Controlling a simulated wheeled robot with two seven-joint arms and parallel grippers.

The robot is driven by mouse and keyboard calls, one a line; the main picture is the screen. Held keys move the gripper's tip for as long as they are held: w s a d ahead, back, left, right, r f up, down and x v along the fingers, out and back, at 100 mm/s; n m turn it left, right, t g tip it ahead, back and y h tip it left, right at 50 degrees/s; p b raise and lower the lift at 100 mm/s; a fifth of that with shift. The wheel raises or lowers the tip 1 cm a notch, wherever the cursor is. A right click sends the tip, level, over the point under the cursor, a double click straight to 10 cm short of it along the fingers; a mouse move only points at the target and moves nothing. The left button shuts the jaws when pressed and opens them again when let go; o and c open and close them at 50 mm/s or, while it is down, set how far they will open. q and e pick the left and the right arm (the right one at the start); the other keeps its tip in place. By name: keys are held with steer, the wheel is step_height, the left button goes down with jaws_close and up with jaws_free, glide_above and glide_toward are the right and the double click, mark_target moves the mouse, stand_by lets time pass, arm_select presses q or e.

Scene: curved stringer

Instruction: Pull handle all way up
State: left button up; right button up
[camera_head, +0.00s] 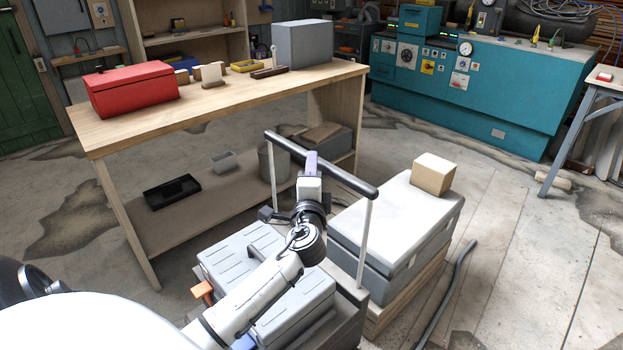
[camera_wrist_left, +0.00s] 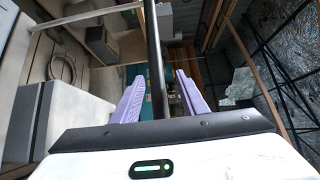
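The handle is a black bar (camera_head: 345,178) on two pale upright posts (camera_head: 366,240), standing above a grey cart (camera_head: 348,310) in the head view. My left gripper (camera_head: 311,165) is at the middle of the bar, with one purple finger showing there. In the left wrist view the bar (camera_wrist_left: 155,60) runs between the two purple fingers of the left gripper (camera_wrist_left: 160,92). Gaps show between the bar and the fingers, so the gripper is open around it. My right gripper is not in view.
A grey toolbox (camera_head: 245,255) lies in the cart, partly behind my arm. To the right stands a grey case (camera_head: 400,215) with a cardboard box (camera_head: 433,172) on top. A wooden workbench (camera_head: 225,110) with a red toolbox (camera_head: 130,88) is behind. A hose (camera_head: 445,300) lies on the floor.

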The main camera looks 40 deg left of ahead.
arm_select(q)
steer(key=v, duration=0.4)
stand_by(0.5)
